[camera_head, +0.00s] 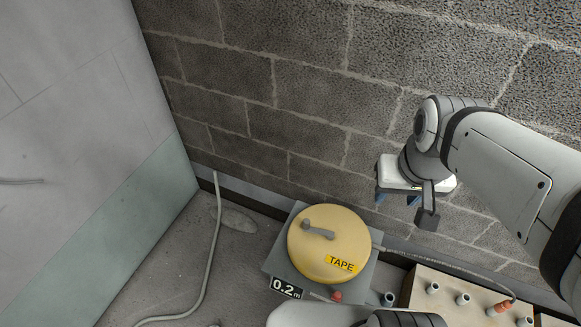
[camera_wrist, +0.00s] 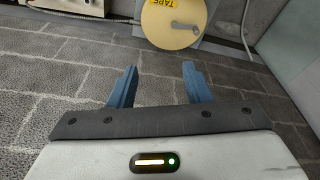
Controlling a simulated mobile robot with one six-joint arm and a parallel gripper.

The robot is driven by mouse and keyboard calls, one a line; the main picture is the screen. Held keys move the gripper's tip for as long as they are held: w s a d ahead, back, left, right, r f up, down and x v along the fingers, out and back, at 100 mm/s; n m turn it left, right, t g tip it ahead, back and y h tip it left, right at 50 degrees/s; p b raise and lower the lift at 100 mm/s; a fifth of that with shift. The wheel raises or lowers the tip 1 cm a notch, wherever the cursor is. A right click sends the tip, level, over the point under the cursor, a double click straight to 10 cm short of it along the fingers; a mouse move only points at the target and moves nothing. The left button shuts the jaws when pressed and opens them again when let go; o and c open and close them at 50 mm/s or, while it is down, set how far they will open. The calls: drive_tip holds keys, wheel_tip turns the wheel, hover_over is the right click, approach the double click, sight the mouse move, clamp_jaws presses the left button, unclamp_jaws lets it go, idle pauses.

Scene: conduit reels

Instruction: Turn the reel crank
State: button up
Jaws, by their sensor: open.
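A round yellow reel (camera_head: 330,250) marked TAPE sits on a grey base (camera_head: 277,262) with a 0.2 m label. A small grey crank (camera_head: 318,231) lies across the reel's upper left part. In the wrist view the reel (camera_wrist: 165,28) is at the top, with its crank (camera_wrist: 185,26) on the right side. My gripper (camera_wrist: 157,75) is open and empty, its two blue fingers apart and clear of the reel. In the head view my gripper (camera_head: 398,198) is to the upper right of the reel, its fingers mostly hidden behind the wrist.
A beige box (camera_head: 421,292) with several white knobs and an orange plug (camera_head: 500,306) stands right of the reel. A grey cable (camera_head: 214,245) runs along the floor at left. A block wall (camera_head: 300,115) rises behind; a pale panel (camera_head: 90,120) is at left.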

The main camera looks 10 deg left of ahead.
drive_tip(key=m+g+b, duration=0.3)
drive_tip(key=m+b, duration=0.2)
drive_tip(key=b, duration=2.3)
hover_over(307, 220)
wheel_tip(307, 220, down, 46)
drive_tip(key=shift+s+r, duration=0.1)
drive_tip(key=shift+r, duration=0.15)
wheel_tip(307, 220, down, 8)
drive_tip(key=shift+r+b, duration=0.2)
drive_tip(key=shift+b, duration=1)
clamp_jaws()
